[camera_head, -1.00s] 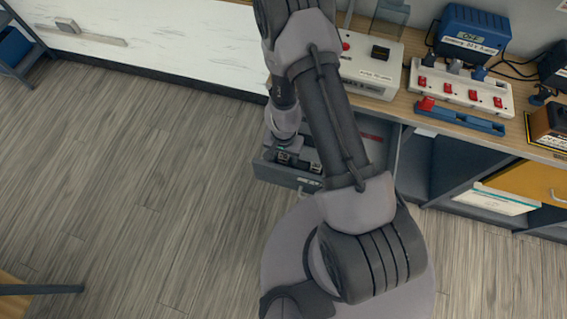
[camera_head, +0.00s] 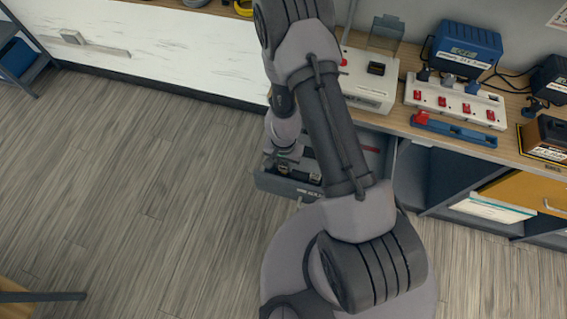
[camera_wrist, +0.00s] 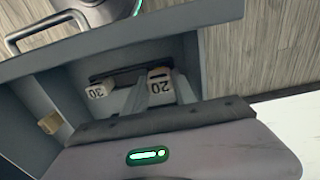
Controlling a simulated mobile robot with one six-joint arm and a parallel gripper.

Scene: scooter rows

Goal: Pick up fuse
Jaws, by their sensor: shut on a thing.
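A pale fuse marked 20 (camera_wrist: 160,87) sits between the two fingers of my gripper (camera_wrist: 158,76) in the wrist view. The gripper is shut on it, inside or just over the open drawer (camera_wrist: 150,38). A second pale fuse, marked 30 (camera_wrist: 97,91), lies beside it in the drawer, apart from the fingers. The label marks appear upside down. In the head view my gripper (camera_head: 283,158) reaches into the same grey drawer (camera_head: 283,187), and my arm hides much of it.
A tan block (camera_wrist: 50,123) is in the drawer's corner. The drawer's handle (camera_wrist: 45,32) is on its front. Above, the workbench holds a white box (camera_head: 366,88), a power strip (camera_head: 455,103) and a blue charger (camera_head: 466,48).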

